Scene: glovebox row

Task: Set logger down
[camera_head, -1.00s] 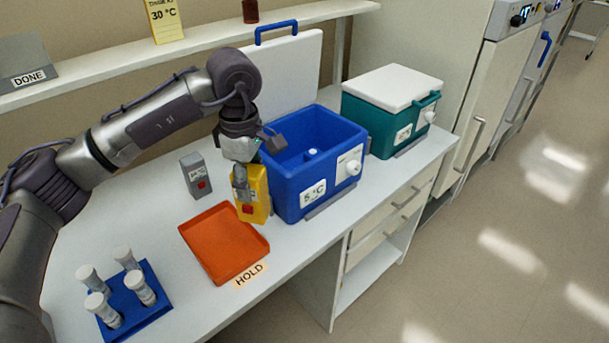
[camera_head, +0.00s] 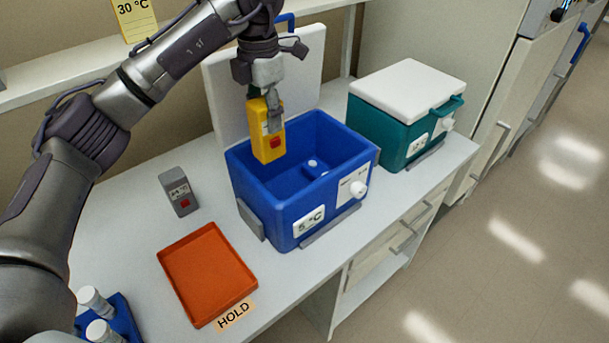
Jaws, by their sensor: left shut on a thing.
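My left gripper (camera_head: 268,107) is shut on a yellow logger (camera_head: 265,140) with a red button. It holds the logger upright, raised over the left part of an open blue cooler box (camera_head: 285,212). The box is labelled 5 °C and its white lid stands up behind it. My right gripper is not in view.
An empty orange tray (camera_head: 207,272) lies by a HOLD label (camera_head: 236,314) near the bench's front edge. A blue rack with white-capped tubes (camera_head: 96,302) is at lower left. A closed teal cooler (camera_head: 404,118) with a white lid stands to the right. A shelf runs behind.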

